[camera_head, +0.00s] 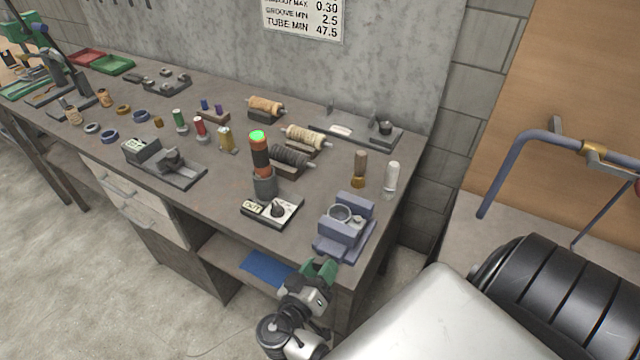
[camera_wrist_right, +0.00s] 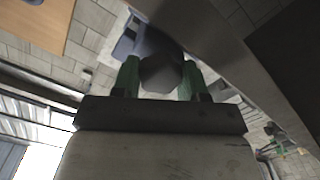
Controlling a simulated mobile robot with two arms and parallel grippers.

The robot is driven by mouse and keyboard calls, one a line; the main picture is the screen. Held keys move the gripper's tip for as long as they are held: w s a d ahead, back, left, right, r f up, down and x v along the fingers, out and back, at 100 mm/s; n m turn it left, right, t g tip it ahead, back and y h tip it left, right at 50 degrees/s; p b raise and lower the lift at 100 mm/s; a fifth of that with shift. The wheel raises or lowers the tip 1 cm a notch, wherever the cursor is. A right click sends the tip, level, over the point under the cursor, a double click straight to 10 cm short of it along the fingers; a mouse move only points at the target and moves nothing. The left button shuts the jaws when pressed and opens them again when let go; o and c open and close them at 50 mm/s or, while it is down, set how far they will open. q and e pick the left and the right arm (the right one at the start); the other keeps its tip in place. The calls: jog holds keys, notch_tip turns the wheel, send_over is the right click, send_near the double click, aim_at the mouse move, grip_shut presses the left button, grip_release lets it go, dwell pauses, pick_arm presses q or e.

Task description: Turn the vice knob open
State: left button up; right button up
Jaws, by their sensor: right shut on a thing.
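The blue-grey vice (camera_head: 358,207) stands at the front right corner of the workbench, with a round ring shape between its jaws. My right gripper (camera_head: 320,270) is just in front of the vice, at the bench's front edge. In the right wrist view, its two green fingers (camera_wrist_right: 160,80) are shut on the dark grey vice knob (camera_wrist_right: 161,72), one on each side. Part of the vice (camera_wrist_right: 124,46) shows behind the knob. In the head view the knob is hidden at the gripper. My left gripper is not in view.
A switch box (camera_head: 272,209) and a stack light (camera_head: 261,150) with a green top stand left of the vice. A brown bottle (camera_head: 359,168) and a clear bottle (camera_head: 391,178) stand behind it. Several spools fill the workbench (camera_head: 225,180) further left.

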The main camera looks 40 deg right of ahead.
dwell(0.4)
jog(key=o, duration=0.9)
jog(key=shift+o, duration=0.2)
